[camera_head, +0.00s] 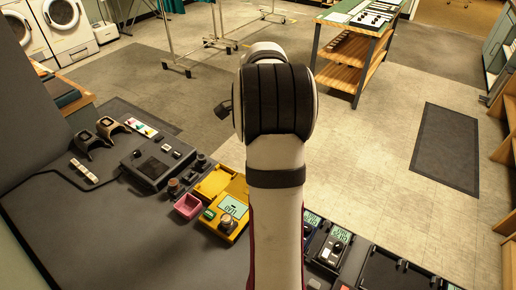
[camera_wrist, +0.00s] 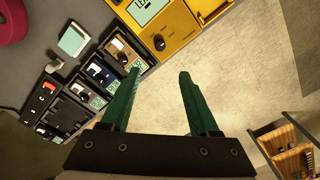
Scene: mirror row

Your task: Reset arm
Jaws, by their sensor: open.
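My gripper (camera_wrist: 158,75) shows in the wrist view with two green fingers held apart. Nothing is between them, only the pale floor and a table edge beyond. In the head view my own white and black arm rises through the middle and hides part of the table; the gripper itself cannot be made out there. A yellow device (camera_head: 230,205) with a display and a knob stands on the dark table (camera_head: 110,235), left of my arm. It also shows at the top of the wrist view (camera_wrist: 170,28).
A pink open box (camera_head: 187,206) sits beside the yellow device. Black meters (camera_head: 333,248) line the table edge to the right. A dark console (camera_head: 155,165) and headset-like items (camera_head: 95,140) stand at left. Beyond is open floor with a wooden shelf cart (camera_head: 352,50).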

